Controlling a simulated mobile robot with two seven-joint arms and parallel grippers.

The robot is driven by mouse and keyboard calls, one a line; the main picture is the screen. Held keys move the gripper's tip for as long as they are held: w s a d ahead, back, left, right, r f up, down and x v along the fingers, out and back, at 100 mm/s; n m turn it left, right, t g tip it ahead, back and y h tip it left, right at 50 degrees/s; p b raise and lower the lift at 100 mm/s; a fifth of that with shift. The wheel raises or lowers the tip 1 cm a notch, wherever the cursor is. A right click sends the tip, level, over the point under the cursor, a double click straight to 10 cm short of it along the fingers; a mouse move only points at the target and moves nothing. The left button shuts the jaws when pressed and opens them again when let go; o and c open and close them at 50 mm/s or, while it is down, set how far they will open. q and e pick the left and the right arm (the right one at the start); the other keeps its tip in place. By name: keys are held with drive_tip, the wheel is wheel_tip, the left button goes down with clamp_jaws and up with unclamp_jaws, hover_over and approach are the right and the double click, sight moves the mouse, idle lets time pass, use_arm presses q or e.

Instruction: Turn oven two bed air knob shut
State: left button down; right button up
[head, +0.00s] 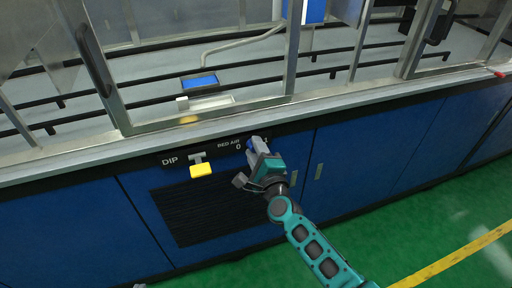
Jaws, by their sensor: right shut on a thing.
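The bed air knob (251,145) is on the dark label strip on the blue cabinet front, under the words "BED AIR". Only a small blue part of it shows beside my gripper, so its turn angle cannot be told. A "0" mark shows left of it and a partly hidden mark at its right. My right gripper (257,151) is shut on the knob, its arm reaching up from the lower right.
A yellow handle (201,170) labelled "DIP" sticks out left of the knob. A dark vent grille (205,212) lies below. A metal ledge (330,107) and framed panes stand above. Green floor (450,225) with a yellow line is open at the lower right.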

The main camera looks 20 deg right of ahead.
drive_tip(key=shift+n+p, duration=0.55)
drive_tip(key=shift+n, duration=1.45)
drive_tip(key=shift+w, duration=0.1)
drive_tip(key=o, duration=0.7)
drive_tip(key=shift+o, duration=1.4)
drive_tip(key=s, duration=1.3)
drive_tip(key=shift+d+p, duration=0.2)
drive_tip(key=shift+p, duration=0.2)
